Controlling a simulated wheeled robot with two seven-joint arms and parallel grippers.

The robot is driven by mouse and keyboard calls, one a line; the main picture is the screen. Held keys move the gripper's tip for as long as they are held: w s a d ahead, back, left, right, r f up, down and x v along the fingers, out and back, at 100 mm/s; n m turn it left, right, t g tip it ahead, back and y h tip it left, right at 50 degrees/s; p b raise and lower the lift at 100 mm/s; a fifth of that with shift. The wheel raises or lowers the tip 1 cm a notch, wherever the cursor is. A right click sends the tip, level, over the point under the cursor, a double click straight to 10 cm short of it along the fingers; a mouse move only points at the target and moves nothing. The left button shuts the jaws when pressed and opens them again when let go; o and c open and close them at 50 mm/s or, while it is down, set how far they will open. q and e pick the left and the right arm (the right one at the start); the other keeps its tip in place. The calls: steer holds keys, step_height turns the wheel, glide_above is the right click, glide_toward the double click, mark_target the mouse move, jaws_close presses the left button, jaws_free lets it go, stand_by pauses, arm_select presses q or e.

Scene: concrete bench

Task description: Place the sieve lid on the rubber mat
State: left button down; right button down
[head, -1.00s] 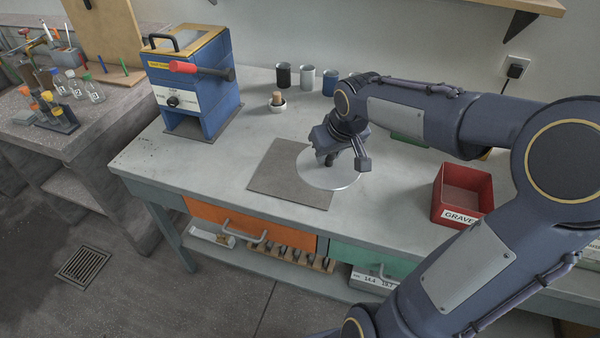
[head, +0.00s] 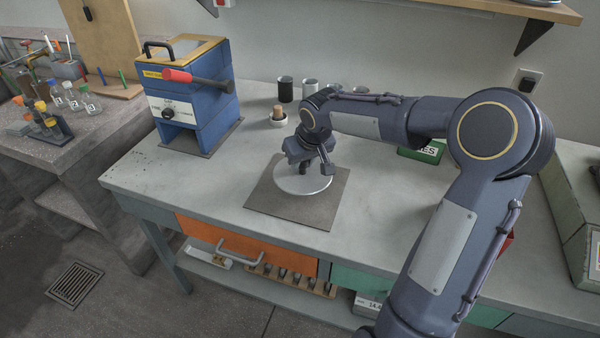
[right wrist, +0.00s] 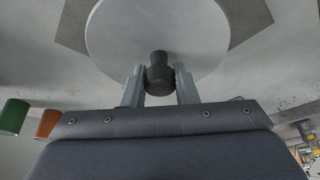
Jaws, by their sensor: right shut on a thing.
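The sieve lid (head: 312,187) is a pale round disc with a dark knob, seen in the head view over the grey-brown rubber mat (head: 290,212). My right gripper (head: 313,167) is above the lid and shut on its knob. In the right wrist view the two fingers hold the dark knob (right wrist: 159,73) of the lid (right wrist: 110,35), and the mat (right wrist: 246,22) shows behind the disc. The lid lies within the mat's outline in the head view. I cannot tell whether it touches the mat. My left gripper is not in view.
A blue machine (head: 195,95) with a red-handled bar stands at the bench's left. A small cork-topped dish (head: 278,117) and several cups (head: 285,90) stand behind the mat. A green box (head: 422,151) is behind my right arm. Bench (head: 190,185) left of the mat is clear.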

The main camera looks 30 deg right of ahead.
mark_target(300, 172)
steer(key=shift+w+a+f, duration=0.15)
steer(key=shift+w+f, duration=0.2)
steer(key=shift+f, duration=0.05)
step_height(300, 172, down, 3)
steer(key=shift+w+f, duration=0.15)
steer(key=shift+f, duration=0.05)
steer(key=shift+f+b, duration=0.15)
steer(key=shift+b, duration=0.25)
steer(key=c, duration=1.1)
jaws_free()
steer(key=shift+c, duration=0.2)
